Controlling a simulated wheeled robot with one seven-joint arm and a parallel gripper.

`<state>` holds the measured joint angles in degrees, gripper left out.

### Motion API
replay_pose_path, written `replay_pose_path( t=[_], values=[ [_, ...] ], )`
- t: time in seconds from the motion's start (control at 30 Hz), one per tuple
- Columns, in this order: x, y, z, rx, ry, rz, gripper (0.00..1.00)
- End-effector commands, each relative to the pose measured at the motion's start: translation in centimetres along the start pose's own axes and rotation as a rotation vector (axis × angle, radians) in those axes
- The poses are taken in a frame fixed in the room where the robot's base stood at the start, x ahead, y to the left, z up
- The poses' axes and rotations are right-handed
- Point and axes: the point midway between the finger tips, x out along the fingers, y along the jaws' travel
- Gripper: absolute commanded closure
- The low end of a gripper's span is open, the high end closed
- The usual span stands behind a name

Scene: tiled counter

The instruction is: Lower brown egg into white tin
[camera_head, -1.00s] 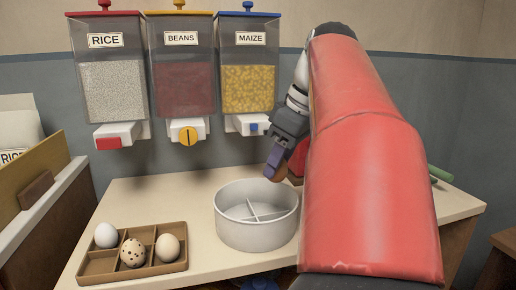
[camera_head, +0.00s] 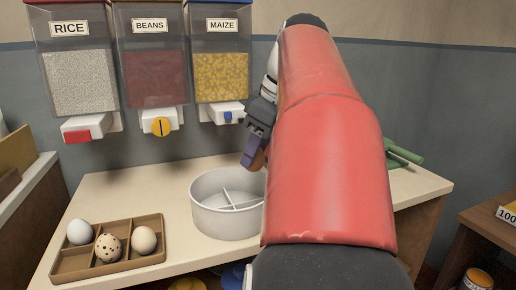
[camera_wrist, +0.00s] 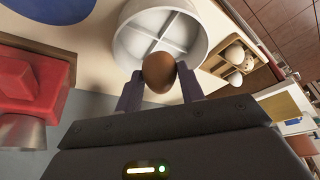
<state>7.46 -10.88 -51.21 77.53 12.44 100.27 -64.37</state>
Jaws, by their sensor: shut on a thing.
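The brown egg (camera_wrist: 159,72) is between the two fingers of my gripper (camera_wrist: 160,88) in the wrist view, and the fingers are shut on it. In the head view my gripper (camera_head: 252,152) is at the right rim of the white tin, a little above it, and my red arm hides much of that side. The white tin (camera_head: 222,222) is round and stands on the counter, with a cross divider making compartments inside. In the wrist view the tin (camera_wrist: 187,57) lies just beyond the egg. The compartments that I can see look empty.
A brown tray (camera_head: 78,272) left of the tin holds a white egg (camera_head: 80,232), a speckled egg (camera_head: 109,247) and a beige egg (camera_head: 144,240). Rice, beans and maize dispensers (camera_head: 149,70) hang on the wall above. A green object (camera_head: 404,153) lies at right.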

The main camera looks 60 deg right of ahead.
Motion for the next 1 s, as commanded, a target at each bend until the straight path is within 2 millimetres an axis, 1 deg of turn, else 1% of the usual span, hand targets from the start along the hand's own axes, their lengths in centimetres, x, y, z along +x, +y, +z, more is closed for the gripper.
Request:
replay_pose_path(
  t=[0.37, 1.0],
  values=[
    [0.3, 0.0, 0.2, 0.0, 0.001, 0.0, 0.69],
    [3.3, 0.0, 1.4, 0.0, 0.001, 0.0, 0.69]
  ],
)
